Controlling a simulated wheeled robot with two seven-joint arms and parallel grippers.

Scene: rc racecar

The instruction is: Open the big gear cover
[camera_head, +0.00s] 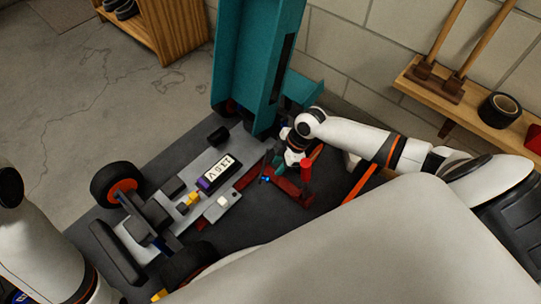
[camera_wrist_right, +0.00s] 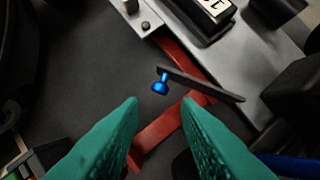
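The RC car chassis (camera_head: 222,178) lies on the dark bench, with a labelled black battery box (camera_head: 215,173) on it. My right gripper (camera_head: 272,167) is over its right end. In the right wrist view, its two teal fingers (camera_wrist_right: 160,101) are apart with nothing between them. Just beyond the tips are a blue pin (camera_wrist_right: 160,84), which also shows in the head view (camera_head: 265,180), a thin dark bar (camera_wrist_right: 205,86) and a red chassis part (camera_wrist_right: 160,128). I cannot tell which part is the big gear cover. My left arm shows at the left edge; its gripper is out of view.
A wall shelf (camera_head: 465,105) with tools and a black tape roll (camera_head: 499,110) is at the right. A large tyre (camera_head: 117,184) sits at the car's left.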

